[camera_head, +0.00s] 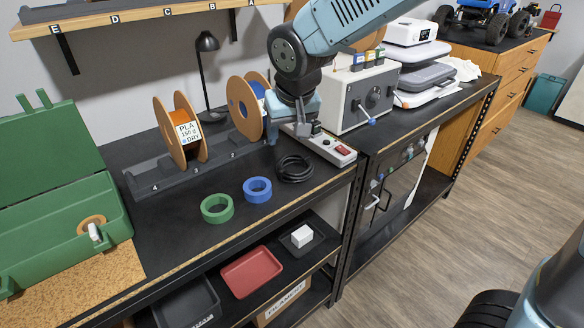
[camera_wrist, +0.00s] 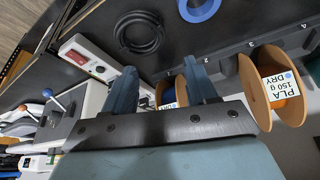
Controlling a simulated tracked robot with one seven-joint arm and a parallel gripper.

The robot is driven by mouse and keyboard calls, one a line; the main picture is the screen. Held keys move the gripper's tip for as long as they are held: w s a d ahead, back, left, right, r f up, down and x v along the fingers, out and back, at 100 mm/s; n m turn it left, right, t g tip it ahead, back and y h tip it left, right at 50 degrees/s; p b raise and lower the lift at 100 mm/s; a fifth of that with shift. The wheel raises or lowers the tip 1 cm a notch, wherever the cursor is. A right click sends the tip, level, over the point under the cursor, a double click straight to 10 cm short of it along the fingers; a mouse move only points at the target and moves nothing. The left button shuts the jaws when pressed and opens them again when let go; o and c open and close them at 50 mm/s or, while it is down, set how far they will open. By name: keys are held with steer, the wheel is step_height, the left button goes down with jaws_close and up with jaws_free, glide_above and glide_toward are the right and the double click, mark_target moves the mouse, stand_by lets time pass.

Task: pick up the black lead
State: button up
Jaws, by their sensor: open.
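The black lead (camera_head: 294,168) lies coiled on the dark bench top, near the bench's right end. It also shows at the top of the wrist view (camera_wrist: 140,33), clear of the fingers. My gripper (camera_head: 303,125) is above the bench, behind the coil in the head view, beside the power strip and the blue spool. In the wrist view my gripper (camera_wrist: 158,80) has its two fingers apart, with nothing held between them. The fingertips hide part of the strip and a spool behind them.
The power strip (camera_head: 330,148) with a red switch sits close to the coil. A blue ring (camera_head: 257,189) and a green ring (camera_head: 217,208) lie left of it. Spools (camera_head: 180,130) stand in a rack behind. A grey box (camera_head: 355,95) stands right. The front edge is near the coil.

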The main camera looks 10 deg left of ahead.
glide_toward(281, 166)
steer(key=shift+w+a+f, duration=0.1)
steer(key=shift+a+f, duration=0.1)
steer(key=shift+f, duration=0.4)
steer(key=shift+a+f, duration=0.2)
steer(key=shift+f, duration=0.45)
steer(key=shift+w+d+x, duration=0.1)
steer(key=shift+x, duration=1.5)
steer(key=shift+w+d+x, duration=0.1)
steer(key=shift+w+x, duration=0.05)
steer(key=shift+x, duration=1.4)
jaws_close()
